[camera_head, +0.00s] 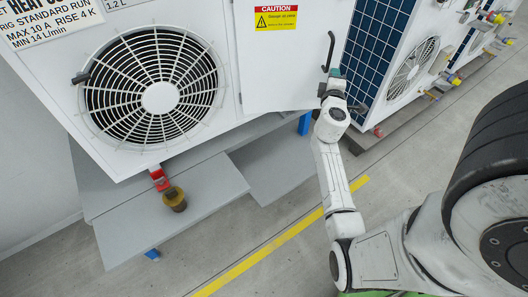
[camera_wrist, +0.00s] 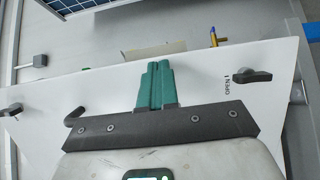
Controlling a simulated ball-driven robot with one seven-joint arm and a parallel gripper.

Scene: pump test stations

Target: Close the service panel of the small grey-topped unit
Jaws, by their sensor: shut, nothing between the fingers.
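The white service panel (camera_head: 285,70) with a yellow caution label (camera_head: 276,18) stands at the front of the white fan unit in the head view. It appears swung out from the unit. A black handle (camera_head: 330,50) is near its right edge. My gripper (camera_head: 334,72) is at that edge, just below the handle. In the wrist view my gripper (camera_wrist: 156,66) has its green fingers together, with nothing between them, in front of a white panel face (camera_wrist: 205,88). A black latch (camera_wrist: 252,76) marked OPEN is to the right. Whether the fingers touch the panel cannot be told.
The fan grille (camera_head: 160,90) is left of the panel. A blue-gridded unit (camera_head: 375,50) stands close on the right. Floor with a yellow line (camera_head: 275,245) is clear in front.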

